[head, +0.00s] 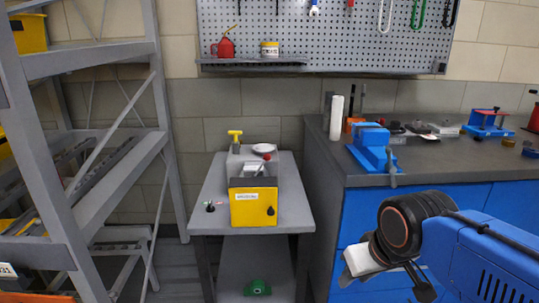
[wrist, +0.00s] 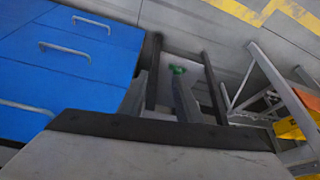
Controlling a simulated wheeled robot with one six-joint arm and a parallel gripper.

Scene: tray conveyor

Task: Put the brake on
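A grey stand (head: 209,190) in the middle of the head view carries a machine with a yellow front (head: 254,206). On or around the machine are a yellow T-shaped handle (head: 235,136), a red-tipped lever (head: 266,158) and a black knob (head: 270,211). Small red and green marks and a dark knob (head: 210,207) sit on the stand's top at left. I cannot tell which part is the brake. My gripper (head: 385,276) is at lower right, apart from the stand. In the wrist view its fingers (wrist: 181,46) are spread, with nothing held between them.
A green object (head: 257,287) lies low under the stand; it also shows in the wrist view (wrist: 177,69). A workbench (head: 440,165) with blue cabinets and a blue vise (head: 372,148) stands right. A grey rack (head: 110,180) stands left. Floor shows between rack and stand.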

